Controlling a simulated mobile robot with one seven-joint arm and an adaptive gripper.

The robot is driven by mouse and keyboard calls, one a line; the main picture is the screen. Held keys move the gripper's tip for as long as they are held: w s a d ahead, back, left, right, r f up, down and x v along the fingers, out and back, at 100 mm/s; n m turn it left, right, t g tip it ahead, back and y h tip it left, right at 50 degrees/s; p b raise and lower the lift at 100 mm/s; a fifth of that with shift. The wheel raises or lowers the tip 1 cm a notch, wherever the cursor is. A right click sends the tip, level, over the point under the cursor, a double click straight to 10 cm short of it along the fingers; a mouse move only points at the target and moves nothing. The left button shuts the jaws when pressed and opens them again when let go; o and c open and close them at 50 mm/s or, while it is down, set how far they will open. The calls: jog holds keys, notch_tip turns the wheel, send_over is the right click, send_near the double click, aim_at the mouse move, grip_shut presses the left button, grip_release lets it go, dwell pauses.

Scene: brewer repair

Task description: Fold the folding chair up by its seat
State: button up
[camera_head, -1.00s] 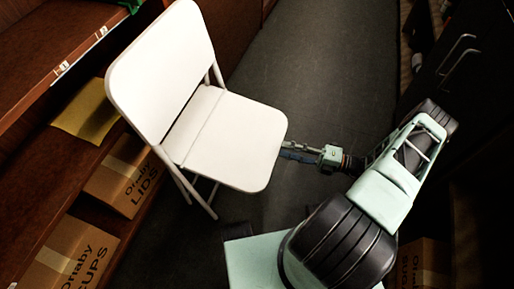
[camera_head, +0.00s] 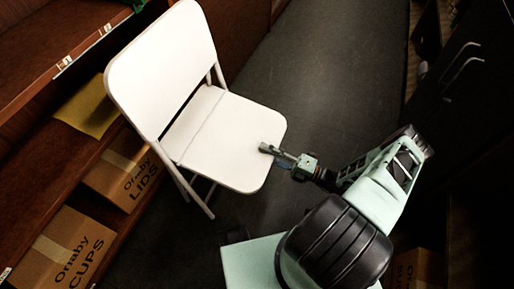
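The white folding chair (camera_head: 160,70) stands unfolded on the dark floor, its backrest to the upper left. Its seat (camera_head: 225,140) is down and roughly level, with the front edge facing my arm. My gripper (camera_head: 268,150) is at the seat's front right edge. One finger shows on or just above the top of the seat. The other finger is mostly hidden, perhaps below the edge, so I cannot tell whether the gripper is closed on the seat.
Wooden shelving on the left holds a LIDS carton (camera_head: 128,172), a CUPS carton (camera_head: 68,250) and a yellow sheet (camera_head: 88,106). Dark cabinets with metal handles (camera_head: 460,60) stand on the right. The floor (camera_head: 330,75) behind the chair is clear.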

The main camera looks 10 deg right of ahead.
aim_at(257, 148)
jog(key=shift+x, duration=1.85)
grip_shut()
